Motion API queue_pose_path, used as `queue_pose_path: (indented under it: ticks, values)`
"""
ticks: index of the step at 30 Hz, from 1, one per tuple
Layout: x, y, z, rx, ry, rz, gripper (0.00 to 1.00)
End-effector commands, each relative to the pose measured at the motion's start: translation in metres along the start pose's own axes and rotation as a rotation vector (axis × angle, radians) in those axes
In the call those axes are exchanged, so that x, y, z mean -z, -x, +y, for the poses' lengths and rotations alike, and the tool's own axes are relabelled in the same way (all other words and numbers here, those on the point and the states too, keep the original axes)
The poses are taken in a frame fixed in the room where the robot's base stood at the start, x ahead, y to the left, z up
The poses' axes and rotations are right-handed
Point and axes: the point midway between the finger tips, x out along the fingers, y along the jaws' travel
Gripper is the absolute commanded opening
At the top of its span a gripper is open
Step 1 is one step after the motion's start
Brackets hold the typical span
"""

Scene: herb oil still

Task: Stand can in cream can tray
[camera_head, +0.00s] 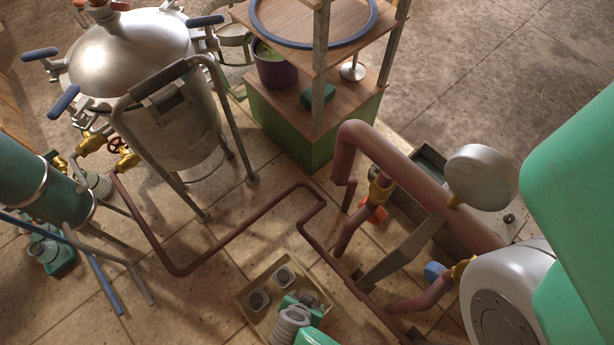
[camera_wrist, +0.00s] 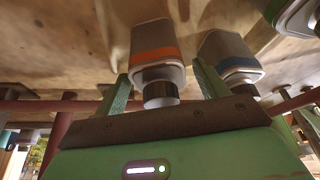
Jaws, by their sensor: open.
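The cream tray (camera_head: 243,312) lies on the floor at the bottom middle of the head view. Two pale cans with dark caps stand in it, a back one (camera_head: 284,276) and a left one (camera_head: 258,299). My green gripper (camera_head: 303,301) is low over the tray's right side. In the wrist view, which looks upside down, my open gripper (camera_wrist: 163,90) has a finger on each side of an orange-banded can (camera_wrist: 153,45) with a dark cap. A blue-banded can (camera_wrist: 230,50) stands just beyond the right finger. I cannot tell whether the fingers touch either can.
A dark red pipe (camera_head: 222,243) runs low behind the tray, with thicker pipes (camera_head: 400,165) to the right. A steel still (camera_head: 165,110) on legs stands at the upper left. A wooden shelf (camera_head: 310,150) stands at the back. Another can (camera_wrist: 295,15) shows at the wrist view's corner.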

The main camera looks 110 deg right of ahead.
Motion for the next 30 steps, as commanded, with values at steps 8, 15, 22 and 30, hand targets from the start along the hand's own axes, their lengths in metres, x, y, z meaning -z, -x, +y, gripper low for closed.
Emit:
queue_pose_path:
  ticks: [8,15,22,30]
  values:
    - [0.001,0.074,0.0,0.003,0.001,-0.002,0.73]
    - [0.0,0.102,0.0,0.0,0.0,-0.001,0.73]
    - [0.0,0.103,0.0,0.0,0.0,0.0,0.73]
    - [0.0,0.103,0.0,0.0,0.0,0.0,0.73]
